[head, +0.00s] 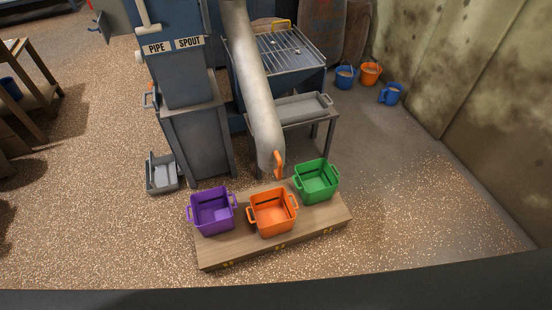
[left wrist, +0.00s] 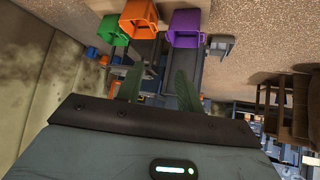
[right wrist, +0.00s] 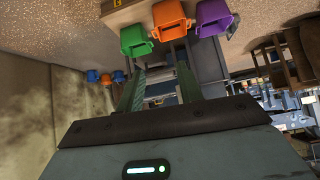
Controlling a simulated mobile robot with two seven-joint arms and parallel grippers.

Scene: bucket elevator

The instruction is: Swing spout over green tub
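The grey pipe spout (head: 255,90) slopes down in the head view. Its lower end, with an orange handle (head: 279,164), appears just behind the orange tub (head: 272,213) and left of the green tub (head: 317,182). The purple tub (head: 212,212) is at left. The green tub also shows in the left wrist view (left wrist: 113,31) and right wrist view (right wrist: 137,42). My left gripper (left wrist: 157,80) and right gripper (right wrist: 159,80) have parted fingers with nothing seen between them. Neither gripper shows in the head view, and both appear away from the spout.
The tubs stand on a low wooden platform (head: 225,248). Behind are a grey cabinet (head: 197,135) labelled PIPE and SPOUT, and a table with a grey tray (head: 290,110). A grey bin (head: 162,173) lies left. Small buckets (head: 370,72) stand back right. Floor right of the platform is clear.

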